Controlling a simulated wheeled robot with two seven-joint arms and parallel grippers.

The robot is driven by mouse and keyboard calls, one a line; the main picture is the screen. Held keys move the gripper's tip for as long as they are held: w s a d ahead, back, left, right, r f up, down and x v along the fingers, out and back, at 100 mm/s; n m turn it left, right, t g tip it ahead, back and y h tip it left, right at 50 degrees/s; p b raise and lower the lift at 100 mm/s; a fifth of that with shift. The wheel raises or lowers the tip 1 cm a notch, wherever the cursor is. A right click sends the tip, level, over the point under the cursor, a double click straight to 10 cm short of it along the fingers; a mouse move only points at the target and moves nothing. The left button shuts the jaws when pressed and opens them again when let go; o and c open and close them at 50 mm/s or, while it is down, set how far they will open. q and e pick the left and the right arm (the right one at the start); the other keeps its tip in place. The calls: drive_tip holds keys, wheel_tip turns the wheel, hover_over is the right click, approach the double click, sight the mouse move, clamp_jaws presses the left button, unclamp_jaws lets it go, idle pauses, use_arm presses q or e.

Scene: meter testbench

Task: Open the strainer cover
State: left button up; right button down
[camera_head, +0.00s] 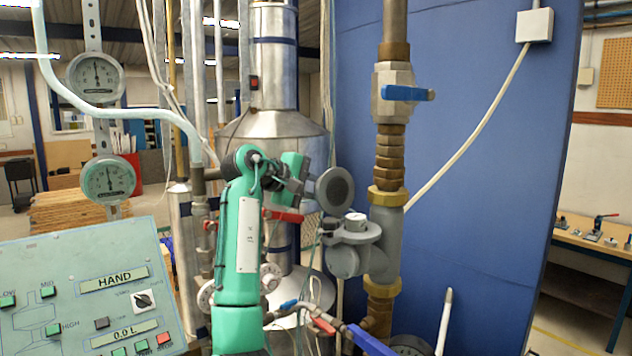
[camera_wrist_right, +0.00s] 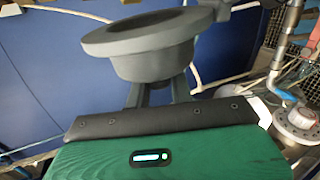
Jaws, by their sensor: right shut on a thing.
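A dark grey round cover (camera_head: 336,191), taken here as the strainer cover, shows as a disc in the head view, above and left of the grey fitting (camera_head: 386,243) on the vertical pipe. In the right wrist view the cover (camera_wrist_right: 150,50) has a wide flange and a cup-shaped body. My right gripper (camera_head: 308,188) is shut on it; the fingers also show in the right wrist view (camera_wrist_right: 153,95). The cover appears apart from the fitting, with the blue panel behind it. My left gripper is not in view.
The pipe with a blue-handled valve (camera_head: 398,92) stands before a blue panel (camera_head: 480,170). A red-handled valve (camera_head: 284,216) and hoses lie close by my arm. Two gauges (camera_head: 96,77) and a control panel (camera_head: 85,285) are at left. A workbench (camera_head: 594,240) is far right.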

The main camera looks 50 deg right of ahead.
drive_tip(key=shift+f, duration=0.1)
idle(0.5)
drive_tip(key=c, duration=1.3)
unclamp_jaws()
drive_tip(key=b+v, duration=0.4)
drive_tip(key=v, duration=0.9)
drive_tip(key=shift+w+a+b, duration=0.2)
drive_tip(key=shift+a+b, duration=0.15)
drive_tip(key=shift+b, duration=0.05)
